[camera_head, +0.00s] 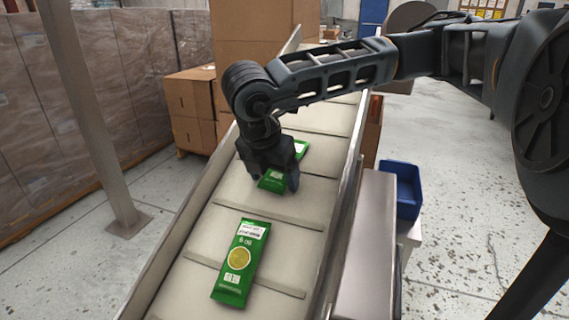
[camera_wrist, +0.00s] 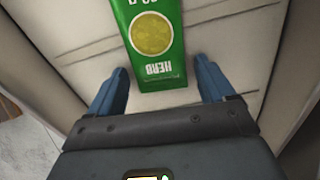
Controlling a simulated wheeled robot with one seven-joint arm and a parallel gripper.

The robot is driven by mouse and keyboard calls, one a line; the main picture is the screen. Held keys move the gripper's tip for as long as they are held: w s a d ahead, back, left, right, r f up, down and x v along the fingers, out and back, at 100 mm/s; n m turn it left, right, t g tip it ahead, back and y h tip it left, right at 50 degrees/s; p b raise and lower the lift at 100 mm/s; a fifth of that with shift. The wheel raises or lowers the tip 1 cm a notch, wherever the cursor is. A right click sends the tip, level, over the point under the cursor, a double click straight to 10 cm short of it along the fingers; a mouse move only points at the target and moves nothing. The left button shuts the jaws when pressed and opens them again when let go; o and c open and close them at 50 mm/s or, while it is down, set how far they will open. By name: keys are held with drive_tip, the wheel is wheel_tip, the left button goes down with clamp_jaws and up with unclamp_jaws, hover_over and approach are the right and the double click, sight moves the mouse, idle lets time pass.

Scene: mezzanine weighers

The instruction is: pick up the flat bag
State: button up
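Two green flat bags lie on the cleated conveyor belt (camera_head: 311,205). The nearer bag (camera_head: 240,264) lies flat, with a white label and a yellow round picture. The farther bag (camera_head: 271,181) is partly hidden under my gripper (camera_head: 270,183). In the wrist view a green bag (camera_wrist: 152,42) with a yellow disc and the word HERB lies ahead of my gripper (camera_wrist: 166,88). The two blue fingers are spread wide, with the bag's near end between them or just below. Nothing is held. Whether the fingertips touch the belt cannot be told.
Metal side rails (camera_head: 346,215) border the belt. A blue bin (camera_head: 401,190) stands right of the conveyor. Cardboard boxes (camera_head: 192,108) stand at the back left, and a grey post (camera_head: 90,130) rises at the left.

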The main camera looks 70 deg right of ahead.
drive_tip(key=c, duration=0.9)
